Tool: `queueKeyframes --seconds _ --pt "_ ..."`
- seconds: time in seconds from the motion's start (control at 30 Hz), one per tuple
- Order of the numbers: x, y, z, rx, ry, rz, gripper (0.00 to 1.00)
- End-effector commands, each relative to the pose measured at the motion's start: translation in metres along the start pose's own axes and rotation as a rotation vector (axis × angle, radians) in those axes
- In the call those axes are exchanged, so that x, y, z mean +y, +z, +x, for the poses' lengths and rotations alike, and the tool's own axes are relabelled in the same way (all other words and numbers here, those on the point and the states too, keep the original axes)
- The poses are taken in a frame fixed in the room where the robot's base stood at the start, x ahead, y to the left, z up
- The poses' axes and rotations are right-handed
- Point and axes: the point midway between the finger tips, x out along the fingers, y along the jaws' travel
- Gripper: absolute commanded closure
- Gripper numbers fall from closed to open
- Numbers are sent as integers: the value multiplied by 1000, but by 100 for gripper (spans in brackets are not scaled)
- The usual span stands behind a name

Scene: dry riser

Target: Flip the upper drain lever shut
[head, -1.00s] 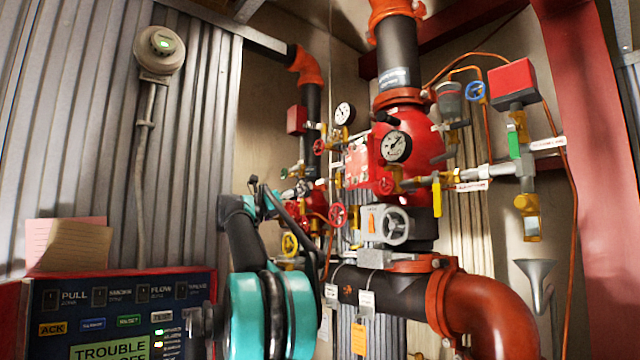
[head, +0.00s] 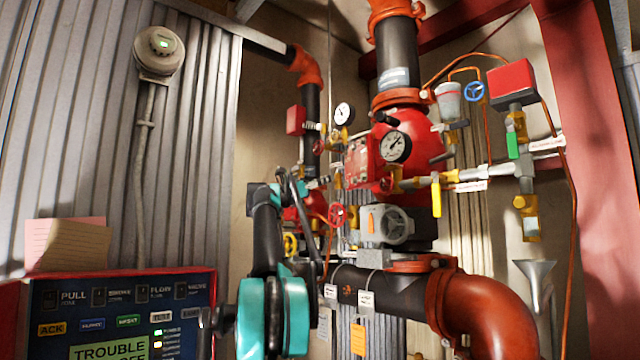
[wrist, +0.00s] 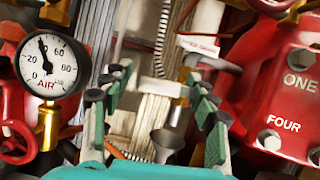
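Two lever valves show at the right in the head view. A green lever (head: 513,145) stands upright along a vertical pipe, and a yellow lever (head: 436,197) hangs down across a horizontal pipe. Their tags are too small to read surely, so I cannot tell which is the upper drain lever. My gripper (wrist: 160,105) is open in the wrist view, its two teal fingers wide apart with nothing held. Behind the gap are a pale pipe and a grey funnel (wrist: 166,143). In the head view my gripper is small and partly hidden, left of the red valve body.
An air gauge (wrist: 47,66) is close on the left in the wrist view, and a red bolted cover (wrist: 285,95) on the right. The head view shows a large riser pipe (head: 397,55), a grey handwheel housing (head: 388,226) and an alarm panel (head: 120,310).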

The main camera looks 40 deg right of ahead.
Motion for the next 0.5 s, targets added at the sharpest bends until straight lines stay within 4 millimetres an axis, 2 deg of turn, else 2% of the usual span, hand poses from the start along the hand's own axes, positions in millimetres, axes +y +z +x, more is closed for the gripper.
queueKeyframes --seconds 0.07,0.4,0.5 --pt "0 0 0 0 0 0 51" --pt "0 0 0 0 0 0 92" --pt "0 1 0 0 -5 14 92"
